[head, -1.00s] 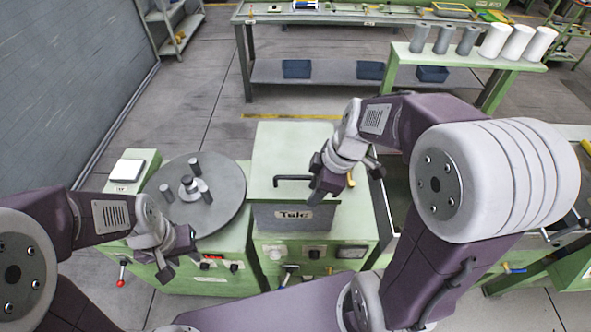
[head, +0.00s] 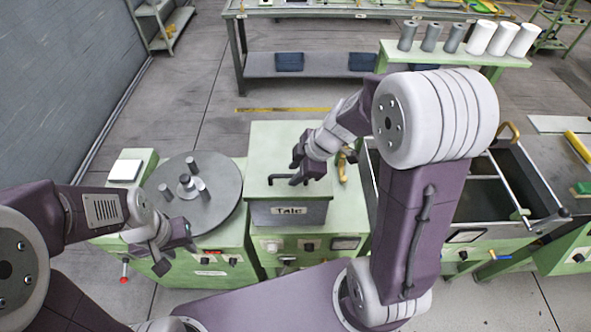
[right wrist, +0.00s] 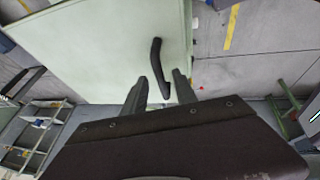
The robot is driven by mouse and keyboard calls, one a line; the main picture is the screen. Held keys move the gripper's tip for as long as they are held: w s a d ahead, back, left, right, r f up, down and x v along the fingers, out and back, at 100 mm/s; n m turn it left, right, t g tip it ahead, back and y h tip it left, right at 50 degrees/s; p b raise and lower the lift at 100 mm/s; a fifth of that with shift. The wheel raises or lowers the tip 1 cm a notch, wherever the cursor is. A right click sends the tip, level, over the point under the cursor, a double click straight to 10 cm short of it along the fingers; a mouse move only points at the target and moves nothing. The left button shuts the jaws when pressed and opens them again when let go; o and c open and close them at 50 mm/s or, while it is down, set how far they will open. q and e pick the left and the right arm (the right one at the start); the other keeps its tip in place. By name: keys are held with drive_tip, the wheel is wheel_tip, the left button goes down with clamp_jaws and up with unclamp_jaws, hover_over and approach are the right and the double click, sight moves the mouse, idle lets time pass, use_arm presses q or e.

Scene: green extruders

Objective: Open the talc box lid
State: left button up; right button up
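The talc box (head: 290,214) is a grey box labelled "Talc" set in a green machine, under a flat green lid (head: 267,150). The lid looks closed. A black bar handle (head: 281,178) stands on the lid. My right gripper (head: 297,172) is over the lid at the right end of this handle. In the right wrist view the handle (right wrist: 157,68) lies with its near end between the two parted fingers (right wrist: 160,88); I cannot tell whether they touch it. My left gripper (head: 176,252) is low at the left, in front of the turntable; its finger gap is unclear.
A grey turntable (head: 222,190) with several grey cylinders stands left of the talc box. An open-topped tank (head: 480,195) with rails is at the right. A green shelf (head: 455,56) with grey and white cylinders stands behind. A yellow handle (head: 342,168) is beside the lid.

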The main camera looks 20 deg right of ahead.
clamp_jaws()
idle(1.4)
